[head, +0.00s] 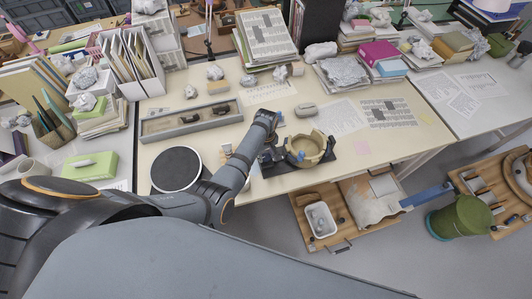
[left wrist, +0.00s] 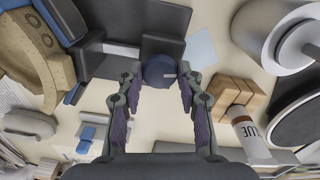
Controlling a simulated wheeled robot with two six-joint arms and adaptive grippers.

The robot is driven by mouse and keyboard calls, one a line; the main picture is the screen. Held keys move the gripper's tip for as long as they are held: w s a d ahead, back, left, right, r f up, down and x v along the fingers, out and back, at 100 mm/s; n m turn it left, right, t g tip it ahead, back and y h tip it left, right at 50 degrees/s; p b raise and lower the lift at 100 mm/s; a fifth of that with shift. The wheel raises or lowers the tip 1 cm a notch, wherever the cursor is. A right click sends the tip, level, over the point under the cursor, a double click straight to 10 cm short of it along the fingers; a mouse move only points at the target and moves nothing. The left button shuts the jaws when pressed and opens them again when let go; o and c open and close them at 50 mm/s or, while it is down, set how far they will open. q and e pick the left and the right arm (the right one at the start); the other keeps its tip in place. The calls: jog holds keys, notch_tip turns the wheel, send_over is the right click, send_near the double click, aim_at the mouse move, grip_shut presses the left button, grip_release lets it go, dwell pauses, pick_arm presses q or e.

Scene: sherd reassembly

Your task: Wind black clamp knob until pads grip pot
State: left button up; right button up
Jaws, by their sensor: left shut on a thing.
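The tan pot (head: 309,149), with a broken, open rim, stands on a dark clamp base (head: 325,163) at the table's front edge. It also shows at the upper left of the left wrist view (left wrist: 28,60), beside a blue-grey clamp part. The dark round clamp knob (left wrist: 160,69) lies between the fingertips of my left gripper (left wrist: 158,84), which is shut on it. In the head view my left gripper (head: 268,155) is left of the pot and partly hidden by my arm. I cannot tell whether the pads touch the pot. My right gripper is not in view.
A glue bottle (left wrist: 250,134) and wooden blocks (left wrist: 232,93) lie close to the right of my gripper in the wrist view. A round black-topped stand (head: 176,169) is left of my arm. A grey tray (head: 190,121) lies behind. A mouse-like grey object (head: 306,109) stands beyond the pot.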

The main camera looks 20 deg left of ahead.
pick_arm(q)
jog(key=m+p, duration=0.1)
jog(key=m, duration=0.1)
jog(key=shift+r+m, duration=0.15)
jog(key=shift+m, duration=0.25)
jog(key=m+p, duration=0.2)
jog(key=m, duration=0.1)
jog(key=m+p, duration=0.1)
jog(key=m, duration=0.3)
jog(key=shift+m, duration=1.3)
jog(key=o, duration=1.2)
jog(key=shift+c, duration=0.2)
